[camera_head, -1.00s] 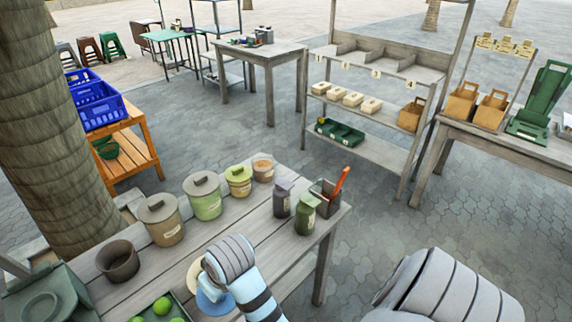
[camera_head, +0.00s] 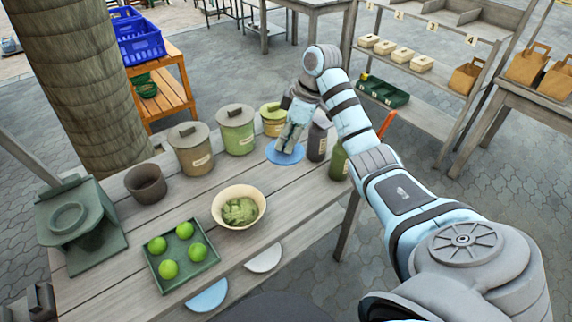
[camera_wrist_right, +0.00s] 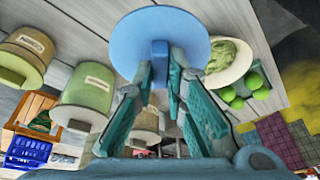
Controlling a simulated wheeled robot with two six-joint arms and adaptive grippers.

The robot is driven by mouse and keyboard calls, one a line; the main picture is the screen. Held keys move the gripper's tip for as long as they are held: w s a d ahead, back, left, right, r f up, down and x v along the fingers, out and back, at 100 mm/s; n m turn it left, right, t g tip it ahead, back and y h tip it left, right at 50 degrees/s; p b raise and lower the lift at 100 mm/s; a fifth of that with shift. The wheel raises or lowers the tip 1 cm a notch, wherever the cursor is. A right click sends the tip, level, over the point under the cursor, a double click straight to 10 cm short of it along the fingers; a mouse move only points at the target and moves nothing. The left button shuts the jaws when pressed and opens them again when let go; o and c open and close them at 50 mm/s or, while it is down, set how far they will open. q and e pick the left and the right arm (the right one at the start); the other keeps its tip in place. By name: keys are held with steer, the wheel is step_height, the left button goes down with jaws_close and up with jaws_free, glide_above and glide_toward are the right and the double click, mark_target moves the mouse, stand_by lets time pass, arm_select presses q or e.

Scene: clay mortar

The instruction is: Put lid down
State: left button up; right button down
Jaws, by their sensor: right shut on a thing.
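My right gripper (camera_head: 289,137) is shut on the blue round lid (camera_head: 284,153), gripping it by its small knob. The lid is over the back part of the wooden table, beside the dark bottle (camera_head: 317,141) and in front of the yellow jar (camera_head: 272,119). I cannot tell whether it touches the tabletop. In the right wrist view the fingers (camera_wrist_right: 161,68) pinch the blue block-like knob on the lid (camera_wrist_right: 160,30). The cream bowl (camera_head: 224,213) with green contents stands uncovered nearer the front. My left gripper is not in view.
Lidded jars (camera_head: 236,137) line the table's back, with a dark pot (camera_head: 145,184) to their left. A green tray (camera_head: 201,267) of limes is left of the bowl. A green bottle (camera_head: 339,160) is near the right end. Half-discs, white (camera_head: 264,258) and blue (camera_head: 208,295), show at the front edge.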

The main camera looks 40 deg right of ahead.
mark_target(299, 150)
step_height(299, 150, down, 9)
steer(key=shift+w+r+b, duration=0.1)
steer(key=shift+w+b, duration=0.05)
steer(key=shift+b, duration=0.55)
step_height(299, 150, down, 5)
steer(key=shift+r+b, duration=0.15)
steer(key=shift+b, duration=0.45)
steer(key=c, duration=1.6)
jaws_free()
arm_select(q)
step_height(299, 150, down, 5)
arm_select(e)
steer(key=shift+r, duration=0.1)
arm_select(q)
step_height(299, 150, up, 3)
steer(key=p, duration=0.3)
arm_select(e)
steer(key=v, duration=1.2)
